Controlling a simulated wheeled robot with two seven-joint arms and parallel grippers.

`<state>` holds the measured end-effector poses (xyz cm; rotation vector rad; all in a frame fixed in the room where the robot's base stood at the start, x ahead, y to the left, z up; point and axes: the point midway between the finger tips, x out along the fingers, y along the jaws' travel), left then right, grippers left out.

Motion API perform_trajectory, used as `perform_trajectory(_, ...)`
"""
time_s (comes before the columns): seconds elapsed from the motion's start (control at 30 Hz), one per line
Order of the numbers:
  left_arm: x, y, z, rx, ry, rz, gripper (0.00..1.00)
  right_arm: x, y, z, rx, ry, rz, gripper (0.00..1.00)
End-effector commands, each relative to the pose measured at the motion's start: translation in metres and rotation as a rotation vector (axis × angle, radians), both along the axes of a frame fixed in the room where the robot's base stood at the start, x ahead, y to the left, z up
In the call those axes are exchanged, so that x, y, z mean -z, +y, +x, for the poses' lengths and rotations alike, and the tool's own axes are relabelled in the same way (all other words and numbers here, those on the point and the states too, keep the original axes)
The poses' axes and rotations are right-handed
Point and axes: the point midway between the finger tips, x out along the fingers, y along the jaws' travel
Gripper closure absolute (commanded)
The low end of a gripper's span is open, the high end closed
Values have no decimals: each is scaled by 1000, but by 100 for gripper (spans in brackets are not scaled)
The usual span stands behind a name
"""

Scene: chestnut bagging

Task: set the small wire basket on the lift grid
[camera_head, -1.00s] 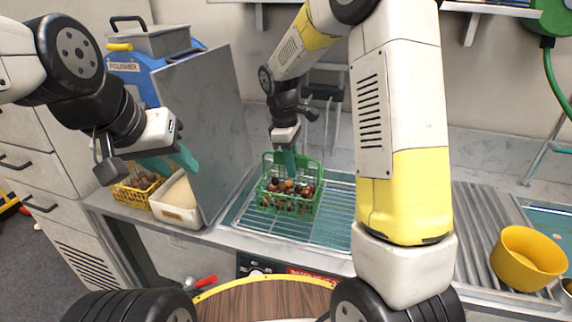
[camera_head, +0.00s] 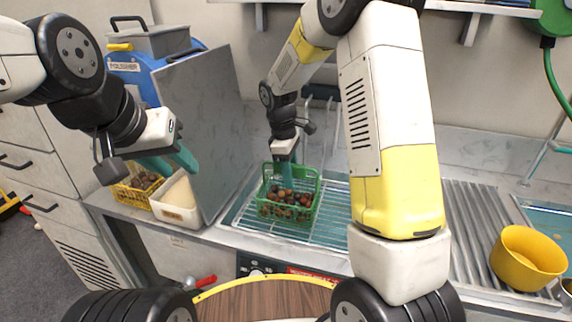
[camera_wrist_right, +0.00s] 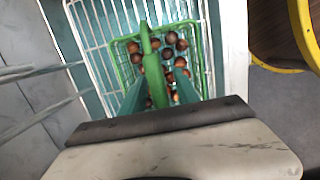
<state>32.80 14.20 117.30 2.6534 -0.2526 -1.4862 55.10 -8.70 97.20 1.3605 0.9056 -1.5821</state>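The small wire basket (camera_head: 314,190) is green, upright and holds several brown chestnuts. It is over the left part of the lift grid (camera_head: 333,228), a white wire rack over a teal basin. I cannot tell whether its underside touches the wires. My right gripper (camera_head: 285,180) comes down from above, shut on the basket's green handle bar. The right wrist view shows that bar (camera_wrist_right: 149,60) between the teal fingers (camera_wrist_right: 158,95), with chestnuts around it. My left gripper (camera_head: 172,165) is open and empty, its fingers apart, above the yellow basket and white bin.
A yellow basket (camera_head: 122,193) of chestnuts and a white bin (camera_head: 176,214) stand left of a grey upright panel (camera_head: 208,130). A blue polisher (camera_head: 135,78) is behind. A yellow bowl (camera_head: 524,262) stands right. The grid's right part is clear.

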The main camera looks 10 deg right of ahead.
Motion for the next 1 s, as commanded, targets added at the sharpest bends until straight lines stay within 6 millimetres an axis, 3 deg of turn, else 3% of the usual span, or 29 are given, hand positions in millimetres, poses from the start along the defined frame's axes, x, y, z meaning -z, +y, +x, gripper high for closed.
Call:
perform_trajectory(0.37,0,0,0,0,0,0,64,-10,1,1,0,-2,0,63)
perform_trajectory(0.8,0,0,0,0,0,0,64,-96,13,6,1,-4,2,63)
perform_trajectory(1.0,0,0,0,0,0,0,64,-118,16,7,0,-1,1,63)
